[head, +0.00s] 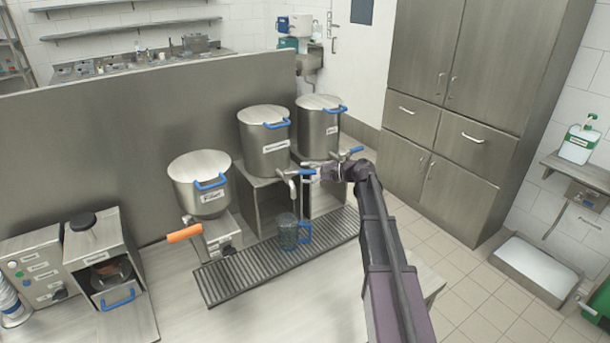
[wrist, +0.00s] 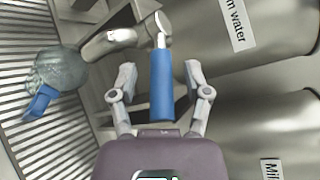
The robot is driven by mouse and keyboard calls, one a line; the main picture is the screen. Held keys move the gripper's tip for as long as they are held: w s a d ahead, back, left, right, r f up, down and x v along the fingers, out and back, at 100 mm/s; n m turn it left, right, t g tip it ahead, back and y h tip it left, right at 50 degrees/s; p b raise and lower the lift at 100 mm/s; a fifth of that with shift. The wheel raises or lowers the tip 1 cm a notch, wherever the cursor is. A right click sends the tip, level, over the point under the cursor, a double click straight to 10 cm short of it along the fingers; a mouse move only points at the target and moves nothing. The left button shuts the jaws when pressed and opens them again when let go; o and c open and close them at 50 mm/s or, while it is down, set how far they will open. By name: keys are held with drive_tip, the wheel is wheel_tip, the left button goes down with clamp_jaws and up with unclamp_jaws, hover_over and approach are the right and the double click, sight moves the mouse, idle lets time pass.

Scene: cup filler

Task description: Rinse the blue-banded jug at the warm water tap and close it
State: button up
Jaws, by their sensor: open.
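The jug (head: 287,234), clear and bluish with a blue handle, stands on the drip tray below the spout of the middle urn's tap (head: 291,181). It also shows in the wrist view (wrist: 62,68) at the left, its blue handle (wrist: 39,103) towards the lower left. The tap's blue lever (wrist: 161,85) shows in the wrist view, near the urn labelled "...m water" (wrist: 237,22). My gripper (wrist: 163,82) is open, with one finger on each side of the lever and visible gaps between. I cannot make out any water stream.
The slatted drip tray (head: 225,283) runs below the urns. A right urn (head: 319,128) with its own blue tap lever (head: 354,151) stands close by, and a left urn (head: 200,184) has an orange handle (head: 184,233) near it. The counter front (head: 290,300) is clear.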

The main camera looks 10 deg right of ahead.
drive_tip(key=shift+a, duration=0.1)
clamp_jaws()
drive_tip(key=shift+a, duration=0.1)
